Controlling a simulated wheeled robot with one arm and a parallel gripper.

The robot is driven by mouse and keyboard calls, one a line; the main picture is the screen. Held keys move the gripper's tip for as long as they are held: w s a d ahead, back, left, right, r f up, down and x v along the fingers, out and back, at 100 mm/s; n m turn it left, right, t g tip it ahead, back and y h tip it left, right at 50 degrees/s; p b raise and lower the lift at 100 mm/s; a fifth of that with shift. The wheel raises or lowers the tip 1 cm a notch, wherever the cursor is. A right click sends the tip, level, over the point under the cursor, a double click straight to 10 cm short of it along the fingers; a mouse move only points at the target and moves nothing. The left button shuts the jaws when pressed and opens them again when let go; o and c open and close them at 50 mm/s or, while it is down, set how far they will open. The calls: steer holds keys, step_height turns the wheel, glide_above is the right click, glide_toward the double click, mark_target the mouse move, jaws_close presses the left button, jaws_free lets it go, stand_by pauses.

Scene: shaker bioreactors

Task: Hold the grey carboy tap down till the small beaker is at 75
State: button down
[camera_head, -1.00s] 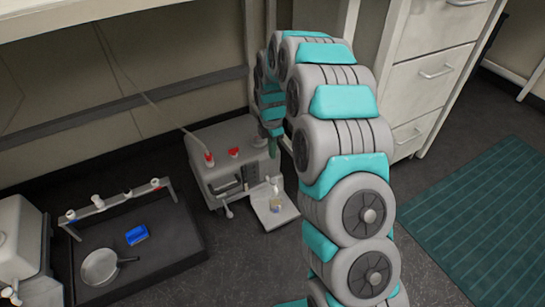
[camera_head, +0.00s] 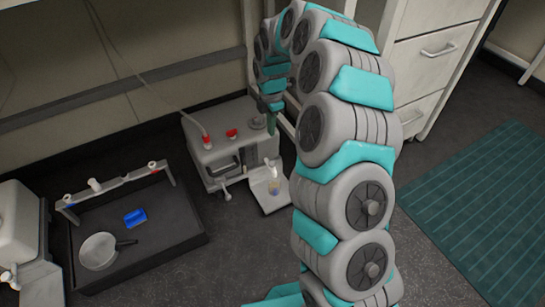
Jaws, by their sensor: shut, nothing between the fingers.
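The grey carboy (camera_head: 218,160) stands on the floor against the wall, with red caps on top. A pale tap (camera_head: 270,166) shows at its right front, above a small beaker (camera_head: 274,188). The beaker stands on a white platform (camera_head: 272,203) and seems to hold a little yellowish liquid; its level is too small to read. My gripper (camera_head: 271,125) points down at the carboy's right end, above and behind the tap. It is shut and empty. I cannot tell whether its tips touch anything.
A white container (camera_head: 20,235) stands at far left. A drawer cabinet (camera_head: 430,70) stands right of my arm. Floor is clear in front.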

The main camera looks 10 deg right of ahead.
mark_target(273, 162)
steer(key=shift+s+d+b, duration=0.25)
steer(key=shift+d+b, duration=0.05)
stand_by(0.4)
step_height(273, 162, down, 13)
steer(key=shift+a+f+b, duration=0.1)
steer(key=shift+f+b, duration=0.1)
steer(key=shift+b, duration=0.45)
steer(key=shift+f, duration=0.3)
